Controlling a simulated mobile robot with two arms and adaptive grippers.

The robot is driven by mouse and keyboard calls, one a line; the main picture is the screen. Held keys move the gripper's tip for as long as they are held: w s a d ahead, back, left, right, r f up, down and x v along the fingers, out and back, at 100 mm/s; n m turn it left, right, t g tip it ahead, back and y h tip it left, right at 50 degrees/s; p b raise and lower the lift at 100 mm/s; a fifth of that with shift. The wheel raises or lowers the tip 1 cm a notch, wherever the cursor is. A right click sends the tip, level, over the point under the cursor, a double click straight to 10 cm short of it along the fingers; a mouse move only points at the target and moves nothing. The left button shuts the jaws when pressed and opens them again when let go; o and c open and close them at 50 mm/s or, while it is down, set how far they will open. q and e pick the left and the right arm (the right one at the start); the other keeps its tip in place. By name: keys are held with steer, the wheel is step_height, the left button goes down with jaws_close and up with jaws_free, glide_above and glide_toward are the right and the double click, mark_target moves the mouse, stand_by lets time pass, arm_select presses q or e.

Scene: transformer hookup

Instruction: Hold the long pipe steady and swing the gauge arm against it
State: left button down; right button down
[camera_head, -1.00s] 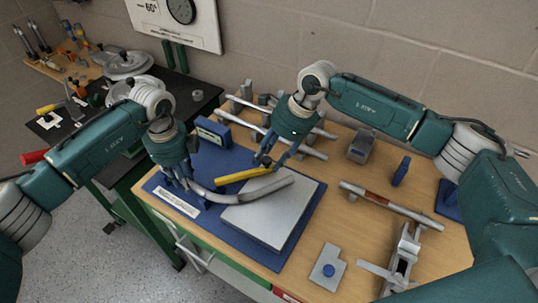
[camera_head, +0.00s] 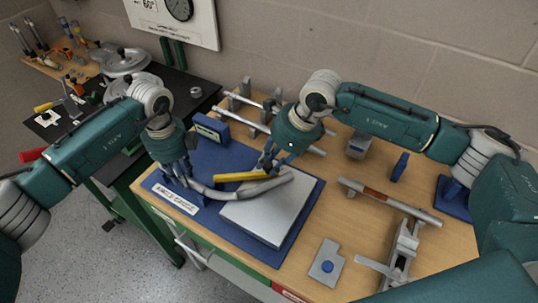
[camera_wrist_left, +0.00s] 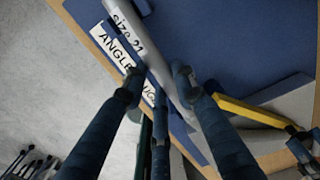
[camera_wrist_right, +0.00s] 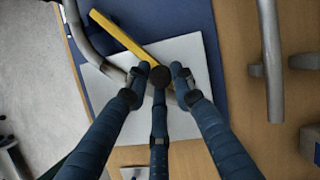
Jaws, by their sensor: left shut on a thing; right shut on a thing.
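The long bent grey pipe (camera_head: 248,189) lies over the blue gauge board (camera_head: 292,225) and its silver plate (camera_head: 258,218). My left gripper (camera_head: 180,180) is shut on its left part, beside the white label; this grip also shows in the left wrist view (camera_wrist_left: 155,88). The yellow gauge arm (camera_head: 235,177) lies just behind the pipe; it also shows in the right wrist view (camera_wrist_right: 120,37). My right gripper (camera_head: 268,168) is shut on the gauge arm near its right end. The fingers hide that end, and I cannot tell whether arm and pipe touch.
Straight pipes on a rack (camera_head: 262,126) stand behind the board. Table right of the board is partly clear.

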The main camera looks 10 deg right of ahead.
steer(key=shift+s+a, duration=0.15)
steer(key=c, duration=1.5)
jaws_free()
steer(key=shift+r, duration=0.1)
steer(key=v, duration=1.2)
